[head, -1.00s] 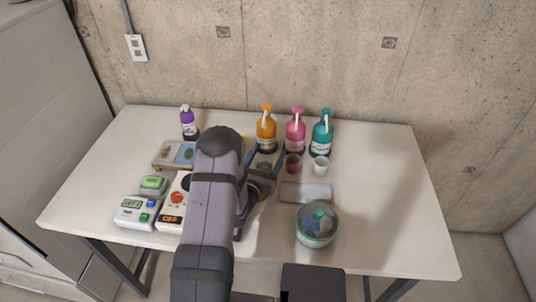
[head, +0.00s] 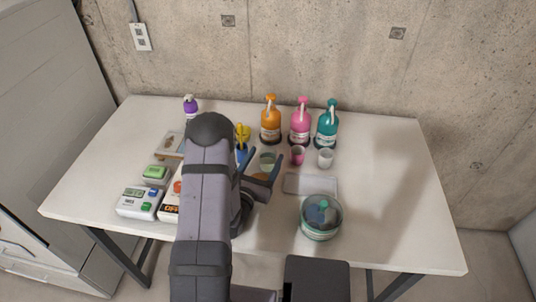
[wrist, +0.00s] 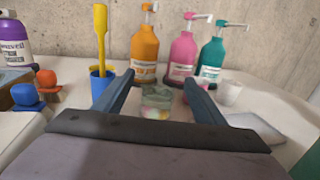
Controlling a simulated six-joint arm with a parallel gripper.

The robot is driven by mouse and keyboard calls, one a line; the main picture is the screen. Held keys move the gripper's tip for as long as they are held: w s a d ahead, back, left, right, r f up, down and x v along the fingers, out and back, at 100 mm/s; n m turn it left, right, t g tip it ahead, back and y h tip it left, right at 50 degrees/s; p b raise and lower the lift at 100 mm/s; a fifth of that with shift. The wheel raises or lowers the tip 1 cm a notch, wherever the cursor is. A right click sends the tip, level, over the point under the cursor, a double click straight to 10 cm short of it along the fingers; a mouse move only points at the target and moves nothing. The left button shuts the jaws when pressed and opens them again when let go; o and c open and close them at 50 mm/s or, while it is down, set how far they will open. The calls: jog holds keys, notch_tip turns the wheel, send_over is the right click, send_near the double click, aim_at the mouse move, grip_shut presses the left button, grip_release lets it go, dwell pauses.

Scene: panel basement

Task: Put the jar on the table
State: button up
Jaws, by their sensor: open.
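A small clear jar with a pale greenish look (head: 267,158) stands upright on the white table (head: 390,190), in front of the bottles. The wrist view shows the jar (wrist: 157,103) ahead of and between my fingers. My gripper (wrist: 158,82) is open, with a blue finger on either side and a visible gap to the jar on each side. In the head view my gripper (head: 261,160) is on the near side of the jar, and my arm hides part of the table to its left. Nothing is held.
Orange (head: 271,122), pink (head: 300,123) and teal (head: 327,126) pump bottles stand behind. A pink cup (head: 297,155), a white cup (head: 325,158), a grey tray (head: 311,184) and a round container (head: 321,219) are to the right. A blue cup (wrist: 102,86) is left. The table's right side is clear.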

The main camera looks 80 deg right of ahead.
jog(key=shift+w+a, duration=0.1)
jog(key=shift+a, duration=0.25)
jog(key=shift+r, duration=0.1)
jog(key=shift+w+r+m+g, duration=0.2)
jog(key=shift+r+m+g, duration=0.1)
jog(key=shift+r+g, duration=0.25)
jog(key=w+a+r+m+g+y, duration=0.45)
jog(key=a+m, duration=0.25)
jog(key=a, duration=0.3)
jog(key=w+a+f+m+t+y, duration=0.1)
jog(key=w+a, duration=0.5)
jog(key=a, duration=0.7)
jog(key=w+a+f+m+t+y, duration=0.1)
jog(key=w+a+m+t+y, duration=0.3)
jog(key=a, duration=0.9)
jog(key=w+a+f+m+t+y, duration=0.2)
jog(key=w+a+t+y, duration=0.2)
jog(key=a, duration=0.9)
jog(key=w+y, duration=0.3)
jog(key=w, duration=0.1)
jog(key=shift+a+m+y, duration=0.15)
jog(key=shift+m+y, duration=0.15)
jog(key=shift+y, duration=0.05)
jog(key=shift+o, duration=0.5)
jog(key=shift+w+a+r+t, duration=0.15)
jog(key=shift+a+t, duration=0.15)
jog(key=shift+a, duration=0.15)
